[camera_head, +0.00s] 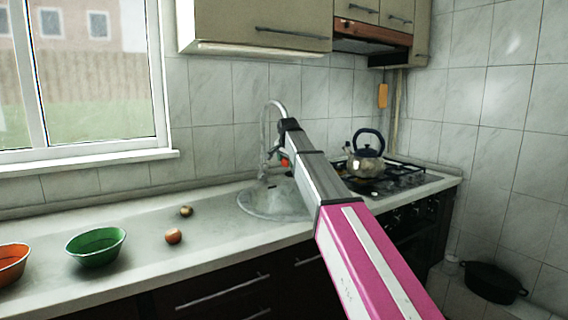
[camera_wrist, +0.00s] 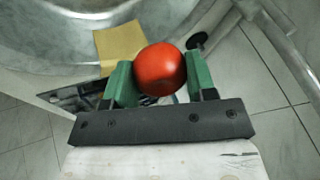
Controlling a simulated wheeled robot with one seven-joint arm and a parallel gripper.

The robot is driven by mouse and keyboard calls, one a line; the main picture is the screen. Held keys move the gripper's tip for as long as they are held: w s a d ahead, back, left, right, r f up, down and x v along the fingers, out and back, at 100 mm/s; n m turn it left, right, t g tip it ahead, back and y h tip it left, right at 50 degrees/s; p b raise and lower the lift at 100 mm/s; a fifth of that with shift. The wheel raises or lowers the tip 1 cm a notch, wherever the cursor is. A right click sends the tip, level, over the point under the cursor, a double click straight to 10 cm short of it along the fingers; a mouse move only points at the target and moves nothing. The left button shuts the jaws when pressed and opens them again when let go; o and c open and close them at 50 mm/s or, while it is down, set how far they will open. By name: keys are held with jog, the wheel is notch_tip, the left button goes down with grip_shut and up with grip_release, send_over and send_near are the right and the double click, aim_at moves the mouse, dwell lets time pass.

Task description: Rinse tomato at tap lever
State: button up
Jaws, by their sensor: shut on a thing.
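My gripper (camera_wrist: 160,80) has green fingers and is shut on a round red tomato (camera_wrist: 160,69), one finger on each side. In the head view a sliver of the tomato (camera_head: 285,162) shows beside my arm, over the sink (camera_head: 256,205). The metal tap (camera_head: 265,132) rises at the back of the sink, with its arched spout close to my arm's wrist. The tap's lever is too small and partly covered to make out clearly. I cannot tell whether water runs.
A steel kettle (camera_head: 366,161) stands on the stove (camera_head: 400,180) to the right. Two small round items, one orange-brown (camera_head: 173,236) and one darker (camera_head: 186,211), lie left of the sink. A green bowl (camera_head: 96,247) and an orange bowl (camera_head: 12,264) stand further left.

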aim_at(285, 164)
jog(key=s, duration=0.8)
jog(key=shift+a, duration=0.1)
dwell(0.5)
jog(key=shift+s, duration=0.1)
dwell(1.1)
jog(key=s+r, duration=0.4)
jog(key=shift+s, duration=0.4)
dwell(0.5)
